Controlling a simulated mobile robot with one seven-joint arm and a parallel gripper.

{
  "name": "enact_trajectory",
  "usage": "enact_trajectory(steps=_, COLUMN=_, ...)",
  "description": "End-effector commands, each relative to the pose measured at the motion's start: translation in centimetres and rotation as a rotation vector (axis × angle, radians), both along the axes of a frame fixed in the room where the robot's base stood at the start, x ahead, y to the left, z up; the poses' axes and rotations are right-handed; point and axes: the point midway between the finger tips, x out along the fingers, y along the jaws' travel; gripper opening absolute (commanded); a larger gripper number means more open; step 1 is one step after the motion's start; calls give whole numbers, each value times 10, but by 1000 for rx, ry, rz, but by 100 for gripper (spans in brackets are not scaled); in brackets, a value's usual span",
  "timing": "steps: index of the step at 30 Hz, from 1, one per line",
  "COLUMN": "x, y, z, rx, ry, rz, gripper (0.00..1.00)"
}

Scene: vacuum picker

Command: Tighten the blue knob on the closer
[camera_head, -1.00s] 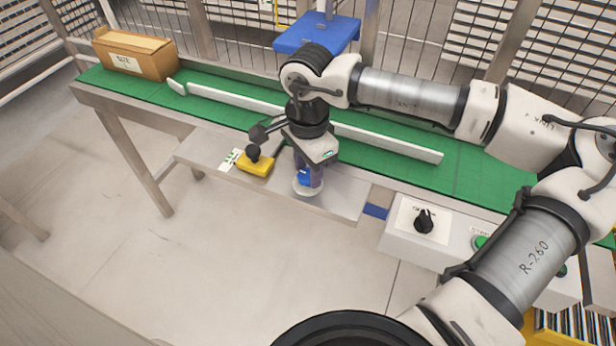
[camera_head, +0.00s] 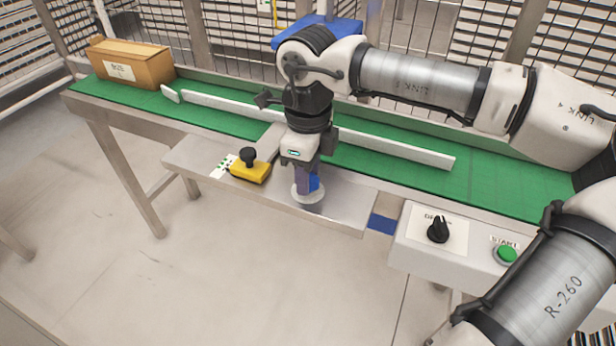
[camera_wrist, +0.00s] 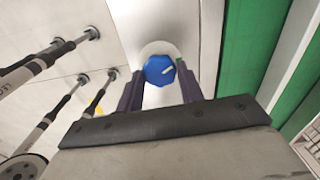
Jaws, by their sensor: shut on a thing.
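The blue knob (camera_head: 314,183) sits on a pale round base (camera_head: 308,197) on the steel shelf in front of the green belt. Part of the knob is hidden behind the fingers in the head view. I cannot make out any lettering that names the closer.
A yellow box with a black knob (camera_head: 249,169) stands on the shelf just left of my gripper. A white rail (camera_head: 400,149) runs along the green belt (camera_head: 505,185) behind. A control box with a dial and a green button (camera_head: 506,254) is at right. A cardboard box (camera_head: 131,63) stands far left.

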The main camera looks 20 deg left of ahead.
Motion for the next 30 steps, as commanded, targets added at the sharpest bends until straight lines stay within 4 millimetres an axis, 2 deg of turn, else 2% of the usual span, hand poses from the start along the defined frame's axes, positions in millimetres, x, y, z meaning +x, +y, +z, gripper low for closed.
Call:
enact_trajectory(steps=6, x=1, y=-1, z=-1, rx=-2, ry=-4, rz=-196, gripper=14)
enact_trajectory(steps=15, x=1, y=-1, z=0, rx=-2, ry=-4, rz=-402, gripper=14)
enact_trajectory(steps=30, x=0, y=-1, z=1, rx=-2, ry=-1, rz=-517, gripper=14)
